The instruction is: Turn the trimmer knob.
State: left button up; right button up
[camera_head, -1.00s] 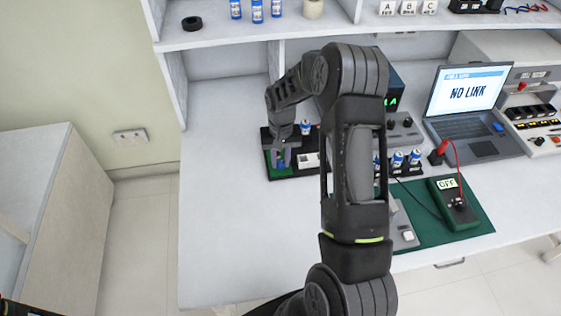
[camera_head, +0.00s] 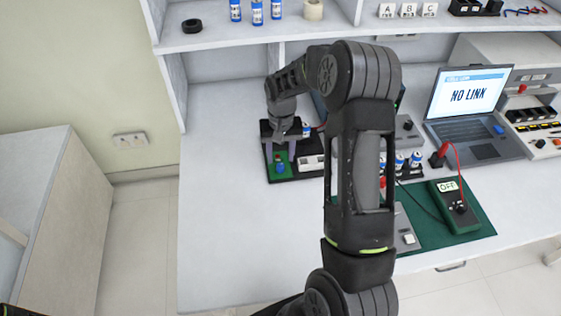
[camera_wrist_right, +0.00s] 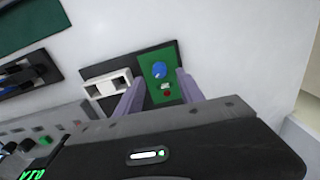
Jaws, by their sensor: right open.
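The trimmer knob is a small blue knob (camera_head: 281,168) on a green board (camera_head: 273,155) set in a black base at the left of the bench. It also shows clearly in the right wrist view (camera_wrist_right: 159,70). My right gripper (camera_head: 282,142) is behind and above the knob in the head view, apart from it. In the wrist view its two pale fingers (camera_wrist_right: 160,76) are open on either side of the board, with nothing between them touched. A small red part (camera_wrist_right: 167,93) sits beside the knob. My left gripper is not in view.
A white socket block (camera_wrist_right: 108,86) shares the black base. Blue-and-white cans stand right of it, partly behind my right arm. A laptop (camera_head: 468,110) reads NO LINK. A multimeter (camera_head: 456,203) marked OFF lies on a green mat. The bench's left front is clear.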

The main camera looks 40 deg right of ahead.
aim_at(281, 164)
jog(key=shift+r, duration=2)
